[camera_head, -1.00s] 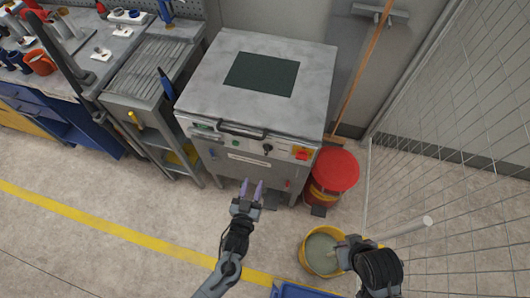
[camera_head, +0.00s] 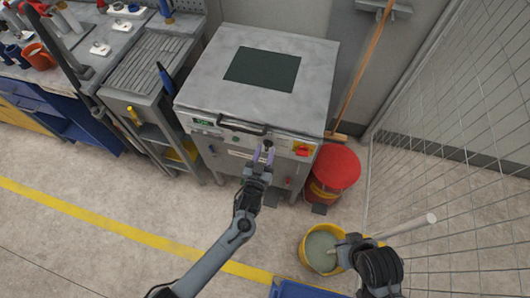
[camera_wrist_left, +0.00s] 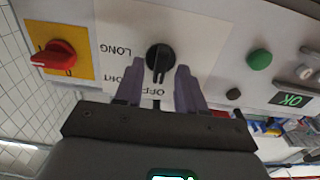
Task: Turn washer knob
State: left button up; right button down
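The washer is a grey cabinet (camera_head: 255,78) with a control panel on its front. Its black knob (camera_wrist_left: 159,58) shows in the left wrist view on a white label, with "LONG" and "OFF" upside down. My left gripper (camera_head: 263,151) is at the panel front in the head view and covers part of the knob area. In the left wrist view its two purple fingers (camera_wrist_left: 158,82) are apart, one on each side of the knob, with gaps visible; how deep they reach is unclear. My right gripper (camera_head: 348,250) is over a yellow bucket, its fingers too unclear to judge.
A red switch (camera_wrist_left: 57,54) on a yellow plate and a green button (camera_wrist_left: 259,59) flank the knob. A red-lidded bin (camera_head: 336,168) stands right of the washer. The yellow bucket (camera_head: 320,262) is on the floor. A pale rod (camera_head: 405,229) lies near my right gripper. A mesh fence (camera_head: 455,130) is at right.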

pick_arm(q)
jog(key=shift+w, duration=0.2)
grip_shut()
